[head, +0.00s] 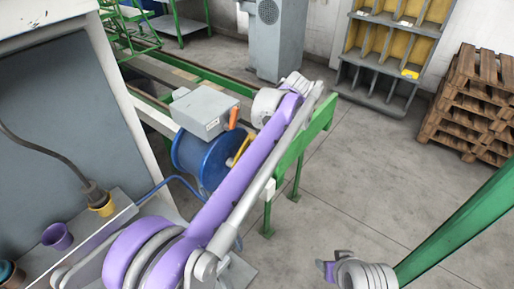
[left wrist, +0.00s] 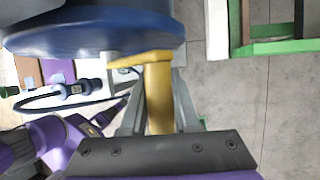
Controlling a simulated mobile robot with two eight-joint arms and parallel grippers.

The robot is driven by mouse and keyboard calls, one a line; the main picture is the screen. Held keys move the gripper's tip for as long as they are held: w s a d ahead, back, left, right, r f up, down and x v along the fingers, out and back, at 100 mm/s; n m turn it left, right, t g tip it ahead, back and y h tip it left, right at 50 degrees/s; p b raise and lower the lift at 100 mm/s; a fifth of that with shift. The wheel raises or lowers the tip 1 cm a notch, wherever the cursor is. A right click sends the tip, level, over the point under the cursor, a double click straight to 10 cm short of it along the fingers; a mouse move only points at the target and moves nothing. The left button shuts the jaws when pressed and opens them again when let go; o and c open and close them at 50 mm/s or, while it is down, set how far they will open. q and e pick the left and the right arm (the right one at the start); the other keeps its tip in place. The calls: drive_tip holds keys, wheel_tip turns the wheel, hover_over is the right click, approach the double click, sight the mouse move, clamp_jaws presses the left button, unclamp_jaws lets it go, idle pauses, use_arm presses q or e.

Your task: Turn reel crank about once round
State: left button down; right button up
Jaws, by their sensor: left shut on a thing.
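The reel is a blue drum (head: 195,158) under a grey box, left of centre in the head view. Its flange fills the top of the left wrist view (left wrist: 95,32). The yellow crank (head: 241,149) shows beside the drum, partly hidden by my purple left arm. In the left wrist view, the crank's short arm runs level below the flange and its yellow handle (left wrist: 158,98) points down between the fingers. My left gripper (left wrist: 156,105) is shut on this handle. The head view hides that gripper behind my arm.
The grey box (head: 205,112) with an orange lever (head: 233,117) sits above the drum. A green frame (head: 298,150) stands close to the right of my left arm. Wooden pallets (head: 480,100) and a shelf rack (head: 392,50) stand farther back. The middle floor is clear.

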use_arm(q)
drive_tip(key=shift+s+f, duration=0.15)
drive_tip(key=shift+f, duration=0.05)
use_arm(e)
drive_tip(key=shift+f, duration=0.1)
use_arm(q)
drive_tip(key=c, duration=1.1)
unclamp_jaws()
drive_tip(key=shift+o, duration=1.2)
drive_tip(key=shift+a, duration=0.1)
drive_tip(key=shift+o, duration=1)
drive_tip(key=shift+s+a+r, duration=0.15)
drive_tip(key=shift+s+r, duration=0.05)
drive_tip(key=shift+s, duration=0.05)
use_arm(e)
drive_tip(key=shift+s+a, duration=0.15)
drive_tip(key=shift+s, duration=0.1)
use_arm(q)
drive_tip(key=shift+w, duration=0.15)
use_arm(e)
drive_tip(key=shift+w, duration=0.1)
